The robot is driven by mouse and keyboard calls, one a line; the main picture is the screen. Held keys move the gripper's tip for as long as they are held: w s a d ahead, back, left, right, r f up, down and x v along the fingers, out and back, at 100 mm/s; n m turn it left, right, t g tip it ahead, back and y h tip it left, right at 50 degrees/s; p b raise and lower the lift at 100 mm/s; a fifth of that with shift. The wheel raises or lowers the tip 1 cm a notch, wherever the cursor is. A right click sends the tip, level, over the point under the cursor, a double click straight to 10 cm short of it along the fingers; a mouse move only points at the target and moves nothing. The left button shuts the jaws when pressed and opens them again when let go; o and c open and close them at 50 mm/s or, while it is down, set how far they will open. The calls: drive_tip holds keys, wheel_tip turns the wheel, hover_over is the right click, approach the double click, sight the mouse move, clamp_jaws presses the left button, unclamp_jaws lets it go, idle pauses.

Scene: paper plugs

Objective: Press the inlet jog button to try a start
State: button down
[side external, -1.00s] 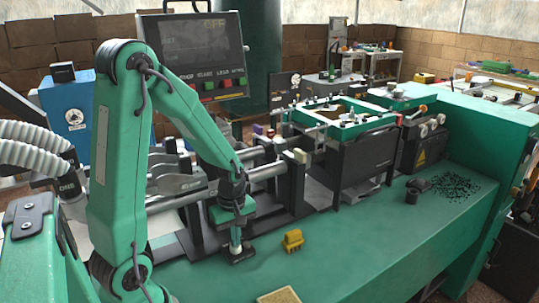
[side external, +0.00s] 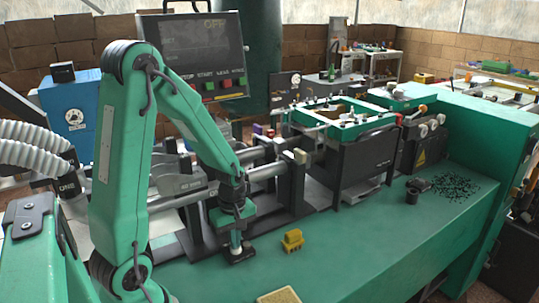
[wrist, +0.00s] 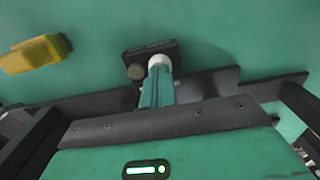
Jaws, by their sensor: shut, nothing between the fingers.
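My gripper (side external: 236,243) points down over the green bench, beside the machine's rails. In the wrist view its narrow teal end, with a pale tip (wrist: 160,61), is over a small black box (wrist: 152,50) on the bench. A round grey knob (wrist: 136,72) shows on the box just left of the tip. The black box (side external: 242,256) is partly hidden by my gripper in the side view. The gripper looks shut and holds nothing. I cannot tell whether the tip touches or presses a button, and no inlet label is readable.
A yellow block (side external: 292,240) lies on the bench right of my gripper; it also shows in the wrist view (wrist: 35,53). A control panel (side external: 196,55) with coloured buttons stands behind. Black granules (side external: 453,187) lie at the right. The front bench is mostly clear.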

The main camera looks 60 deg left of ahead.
drive_tip(key=shift+r, duration=0.1)
idle(0.3)
drive_tip(key=shift+r, duration=1.1)
drive_tip(key=shift+r, duration=0.1)
drive_tip(key=shift+r, duration=1.4)
drive_tip(key=shift+d+r+m, duration=0.3)
drive_tip(key=shift+r+m, duration=0.1)
drive_tip(key=shift+r, duration=0.1)
drive_tip(key=s+d+r+m+t, duration=0.2)
drive_tip(key=d+r+m, duration=0.3)
drive_tip(key=r+m, duration=0.2)
drive_tip(key=s+d+r+m+t, duration=0.3)
drive_tip(key=d+r+m, duration=0.3)
drive_tip(key=m, duration=0.4)
drive_tip(key=shift+r+t, duration=0.3)
drive_tip(key=shift+r, duration=0.55)
